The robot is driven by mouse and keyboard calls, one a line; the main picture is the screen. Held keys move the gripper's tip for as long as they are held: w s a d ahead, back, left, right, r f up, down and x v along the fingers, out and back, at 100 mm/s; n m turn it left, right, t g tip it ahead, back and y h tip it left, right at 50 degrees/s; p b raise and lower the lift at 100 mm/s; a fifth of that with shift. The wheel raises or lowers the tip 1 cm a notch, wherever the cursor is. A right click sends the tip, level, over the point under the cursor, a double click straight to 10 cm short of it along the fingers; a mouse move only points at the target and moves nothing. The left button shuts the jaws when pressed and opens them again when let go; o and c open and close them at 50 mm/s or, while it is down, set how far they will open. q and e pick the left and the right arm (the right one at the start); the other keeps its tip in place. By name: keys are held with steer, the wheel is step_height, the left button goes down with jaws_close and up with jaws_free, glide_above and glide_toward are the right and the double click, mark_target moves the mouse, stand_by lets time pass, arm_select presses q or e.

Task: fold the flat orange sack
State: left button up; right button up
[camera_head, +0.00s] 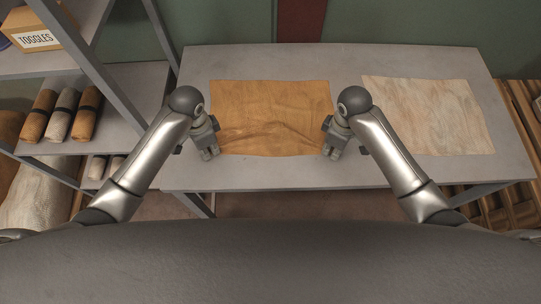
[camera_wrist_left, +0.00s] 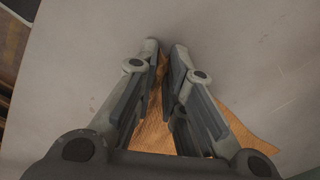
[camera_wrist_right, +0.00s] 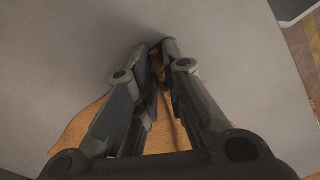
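The orange sack (camera_head: 270,104) lies spread on the grey table, its far part flat. Its near part is wrinkled, with creases running across between my two grippers. My left gripper (camera_head: 211,154) is at the sack's near left corner. In the left wrist view its fingers (camera_wrist_left: 165,46) are close together with orange cloth (camera_wrist_left: 153,132) between them. My right gripper (camera_head: 331,152) is at the near right corner. In the right wrist view its fingers (camera_wrist_right: 159,46) are also nearly together on orange cloth (camera_wrist_right: 162,130). The fingers hide the pinched corners.
A pale sack (camera_head: 428,112) lies flat on the right part of the grey table (camera_head: 350,61). A shelf (camera_head: 125,84) at left holds rolled sacks (camera_head: 60,112) and a box marked TOGGLES (camera_head: 38,38). Wooden pallets (camera_head: 522,125) stand at right. The table beyond the orange sack is bare.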

arm_select(q)
jaws_close()
arm_select(e)
steer(key=shift+f, duration=0.1)
jaws_close()
arm_select(q)
steer(key=shift+s+f, duration=0.1)
steer(key=shift+f, duration=0.05)
arm_select(e)
steer(key=shift+d, duration=0.1)
stand_by(0.6)
